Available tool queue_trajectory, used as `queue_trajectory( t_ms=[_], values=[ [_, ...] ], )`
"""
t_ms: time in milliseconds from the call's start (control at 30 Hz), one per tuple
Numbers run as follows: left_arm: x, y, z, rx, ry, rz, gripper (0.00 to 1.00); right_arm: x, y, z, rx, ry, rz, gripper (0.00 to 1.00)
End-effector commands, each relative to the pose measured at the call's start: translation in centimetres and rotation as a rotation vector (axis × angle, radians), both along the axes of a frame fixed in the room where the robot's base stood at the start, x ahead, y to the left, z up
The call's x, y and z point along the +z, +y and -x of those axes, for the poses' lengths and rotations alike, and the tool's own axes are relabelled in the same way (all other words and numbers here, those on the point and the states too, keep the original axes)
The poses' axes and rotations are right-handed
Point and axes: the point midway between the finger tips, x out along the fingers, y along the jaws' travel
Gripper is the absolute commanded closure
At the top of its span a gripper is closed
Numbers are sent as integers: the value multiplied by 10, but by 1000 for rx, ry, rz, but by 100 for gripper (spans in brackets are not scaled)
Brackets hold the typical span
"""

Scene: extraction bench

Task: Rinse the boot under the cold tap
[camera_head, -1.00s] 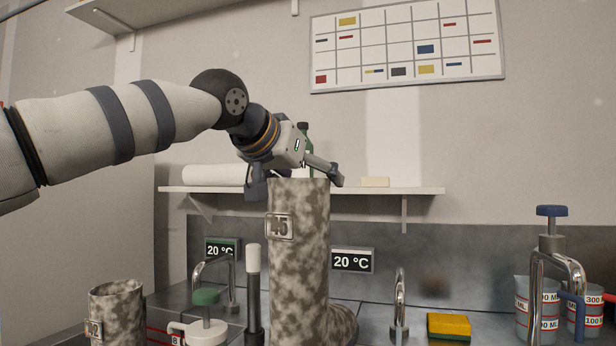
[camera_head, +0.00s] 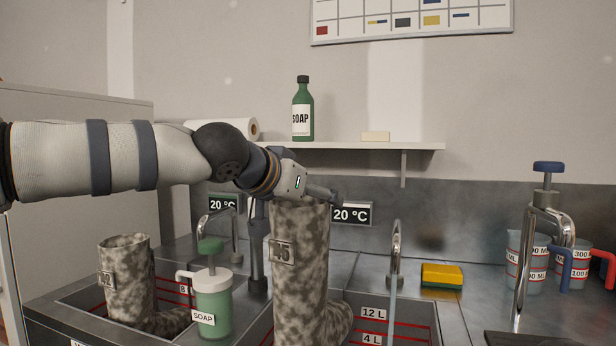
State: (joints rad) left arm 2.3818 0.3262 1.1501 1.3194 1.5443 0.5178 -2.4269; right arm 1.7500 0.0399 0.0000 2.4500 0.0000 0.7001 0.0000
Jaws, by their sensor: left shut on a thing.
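The mottled grey boot (camera_head: 300,285), with a plate that seems to read 45, stands upright in the right sink basin (camera_head: 425,318). Its foot points right and its lower end is cut off by the picture edge. My left gripper (camera_head: 318,196) is shut on the boot's top rim. A chrome tap (camera_head: 397,240) stands just right of the boot, and a thin pale stream falls from it, apart from the shaft. A display (camera_head: 351,214) behind reads 20 °C. Another tap (camera_head: 235,228) stands behind the left basin, with a second 20 °C display (camera_head: 223,202). My right gripper is not in view.
A second mottled boot (camera_head: 127,275) marked 42 stands in the left basin. A soap dispenser (camera_head: 212,305) with a green top stands between the basins. A yellow sponge (camera_head: 442,275), measuring jugs (camera_head: 527,265) and a blue-topped pump (camera_head: 545,215) are at right. A shelf (camera_head: 370,146) holds a soap bottle (camera_head: 303,112).

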Motion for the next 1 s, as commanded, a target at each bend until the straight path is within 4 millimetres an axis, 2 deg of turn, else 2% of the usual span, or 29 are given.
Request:
queue_trajectory(
  t_ms=[67,400,700,767,1000],
  values=[
    [-3,0,1,-1,-10,0,82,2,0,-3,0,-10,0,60],
    [-43,0,2,-4,-8,0,82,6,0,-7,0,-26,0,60],
    [-66,0,1,-1,-6,0,82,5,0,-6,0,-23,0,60],
    [-71,0,1,-3,-5,1,82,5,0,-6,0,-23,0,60],
    [-68,-19,7,-3,-8,0,82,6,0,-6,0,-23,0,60]
  ],
)
